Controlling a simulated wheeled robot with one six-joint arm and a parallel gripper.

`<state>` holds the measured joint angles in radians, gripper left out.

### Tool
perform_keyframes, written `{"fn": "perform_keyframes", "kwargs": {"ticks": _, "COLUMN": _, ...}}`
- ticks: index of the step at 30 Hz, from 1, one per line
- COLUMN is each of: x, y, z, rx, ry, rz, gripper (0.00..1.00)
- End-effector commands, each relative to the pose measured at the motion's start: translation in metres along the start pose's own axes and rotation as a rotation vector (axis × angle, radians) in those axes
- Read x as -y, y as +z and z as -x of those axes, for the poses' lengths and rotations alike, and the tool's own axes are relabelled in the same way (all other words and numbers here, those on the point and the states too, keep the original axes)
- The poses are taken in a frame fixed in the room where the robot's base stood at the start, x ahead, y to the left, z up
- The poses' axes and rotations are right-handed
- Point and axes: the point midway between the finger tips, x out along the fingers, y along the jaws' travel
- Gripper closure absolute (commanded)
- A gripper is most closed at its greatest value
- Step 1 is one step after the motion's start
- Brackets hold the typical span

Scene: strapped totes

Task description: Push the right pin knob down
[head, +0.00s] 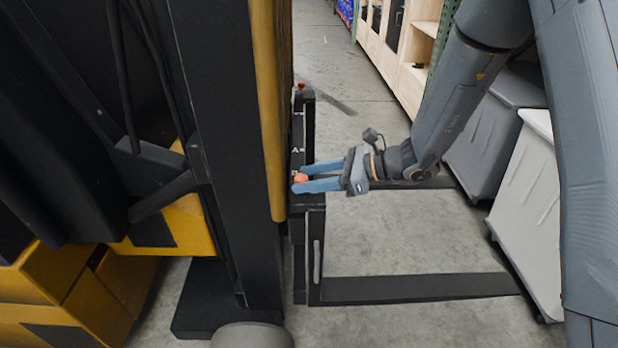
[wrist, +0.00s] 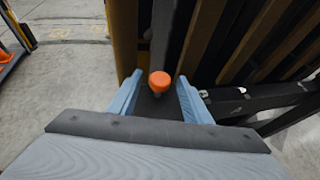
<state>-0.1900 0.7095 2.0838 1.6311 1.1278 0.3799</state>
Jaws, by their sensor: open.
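An orange pin knob (head: 301,178) stands on top of the black fork carriage (head: 299,205) at the near fork. In the wrist view the same knob (wrist: 160,80) has a round cap on a short stem. My gripper (head: 299,179) is open, its two blue fingers reaching in from the right with one on each side of the knob. In the wrist view my gripper (wrist: 158,88) shows a gap between each finger and the knob. A second, red knob (head: 300,86) stands at the far end of the carriage. The pictures do not label either knob as right.
The black mast (head: 225,130) and yellow upright (head: 268,110) stand close left of the fingertips. The near fork (head: 420,289) extends right, low over the concrete floor. Grey and white bins (head: 530,190) stand at the right, wooden shelving (head: 395,55) behind.

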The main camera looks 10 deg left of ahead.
Motion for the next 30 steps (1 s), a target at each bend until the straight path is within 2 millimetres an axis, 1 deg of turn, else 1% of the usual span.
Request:
{"fn": "perform_keyframes", "kwargs": {"ticks": 2, "x": 0.0, "y": 0.0, "z": 0.001, "rx": 0.001, "ry": -0.001, "rz": 0.001, "gripper": 0.56}}
{"fn": "perform_keyframes", "kwargs": {"ticks": 5, "x": 0.001, "y": 0.0, "z": 0.009, "rx": 0.002, "ry": -0.003, "rz": 0.0, "gripper": 0.56}}
{"fn": "perform_keyframes", "kwargs": {"ticks": 12, "x": 0.002, "y": -0.001, "z": 0.047, "rx": 0.0, "ry": -0.004, "rz": 0.001, "gripper": 0.56}}
{"fn": "perform_keyframes", "kwargs": {"ticks": 15, "x": 0.002, "y": -0.001, "z": 0.061, "rx": 0.001, "ry": -0.003, "rz": 0.002, "gripper": 0.56}}
{"fn": "perform_keyframes", "kwargs": {"ticks": 18, "x": 0.001, "y": -0.001, "z": 0.071, "rx": 0.001, "ry": -0.003, "rz": 0.0, "gripper": 0.56}}
{"fn": "perform_keyframes", "kwargs": {"ticks": 22, "x": 0.0, "y": 0.0, "z": 0.077, "rx": 0.0, "ry": -0.001, "rz": 0.0, "gripper": 0.56}}
{"fn": "perform_keyframes", "kwargs": {"ticks": 30, "x": 0.0, "y": 0.0, "z": 0.078, "rx": -0.001, "ry": 0.0, "rz": 0.0, "gripper": 0.56}}
